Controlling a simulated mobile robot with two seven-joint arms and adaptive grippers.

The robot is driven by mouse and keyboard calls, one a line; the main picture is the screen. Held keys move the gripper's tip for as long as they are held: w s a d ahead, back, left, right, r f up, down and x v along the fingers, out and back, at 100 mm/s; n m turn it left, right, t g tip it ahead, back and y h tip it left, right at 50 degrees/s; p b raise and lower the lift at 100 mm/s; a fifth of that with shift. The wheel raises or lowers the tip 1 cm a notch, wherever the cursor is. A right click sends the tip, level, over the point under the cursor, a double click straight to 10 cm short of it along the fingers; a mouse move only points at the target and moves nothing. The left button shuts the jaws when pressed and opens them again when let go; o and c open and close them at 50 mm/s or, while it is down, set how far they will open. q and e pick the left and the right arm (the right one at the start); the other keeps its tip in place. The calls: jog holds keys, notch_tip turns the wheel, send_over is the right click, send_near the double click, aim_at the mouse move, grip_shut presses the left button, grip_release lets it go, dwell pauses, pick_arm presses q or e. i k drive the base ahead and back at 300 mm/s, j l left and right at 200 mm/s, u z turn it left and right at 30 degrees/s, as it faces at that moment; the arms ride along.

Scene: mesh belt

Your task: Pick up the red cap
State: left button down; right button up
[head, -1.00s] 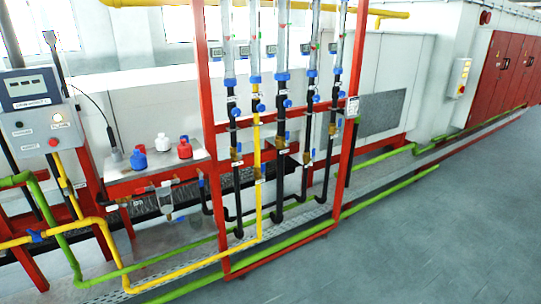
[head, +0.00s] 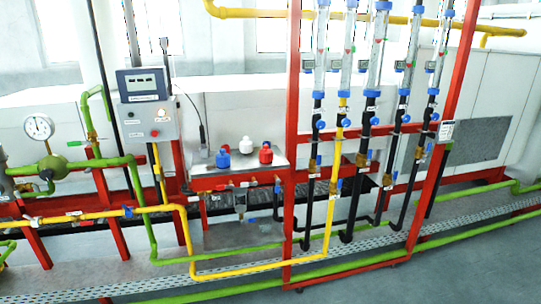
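The red cap (head: 265,154) sits on a grey shelf (head: 212,180) a little left of the picture's middle in the head view. It is small, with a short knob on top. A white cap (head: 245,145) is beside it to the left and slightly further back. A blue cap (head: 223,159) is further left on the same shelf. Neither of my grippers shows in the head view.
A red frame with upright flow tubes and blue fittings (head: 375,95) stands just right of the shelf. A control box (head: 148,105) stands to its left. Yellow (head: 235,273) and green pipes (head: 215,297) run low across the front.

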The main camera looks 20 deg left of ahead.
aim_at(266, 154)
jog(key=i+l+u, duration=0.25)
jog(key=i+l, duration=0.4)
jog(key=i, duration=0.1)
